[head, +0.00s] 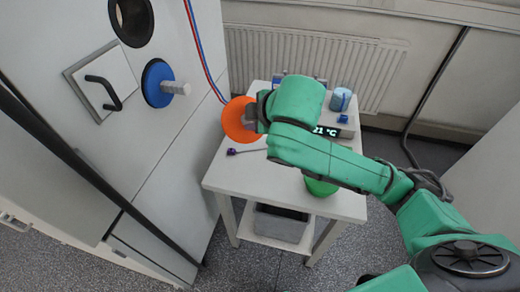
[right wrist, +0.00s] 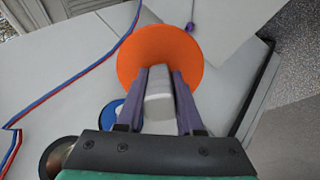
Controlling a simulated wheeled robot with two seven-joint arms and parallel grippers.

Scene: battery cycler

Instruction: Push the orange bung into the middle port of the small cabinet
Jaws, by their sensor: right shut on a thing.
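The orange bung (head: 236,121) is a wide disc with a grey grip. My right gripper (head: 255,113) is shut on this grip and holds the bung in the air, apart from the pale cabinet (head: 180,150). In the right wrist view, the bung (right wrist: 160,48) is beyond the fingers and its grip (right wrist: 158,100) is between them. A dark open round port (head: 131,20) is high on the cabinet face. A blue bung (head: 158,84) sits on the face below it. I cannot tell which port is the middle one. My left gripper is out of view.
A square panel with a black handle (head: 103,90) is left of the blue bung. Red and blue hoses (head: 205,52) hang beside the cabinet. The white table (head: 345,206) bears a display (head: 327,131), a blue cup (head: 339,100) and a green object (head: 320,187).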

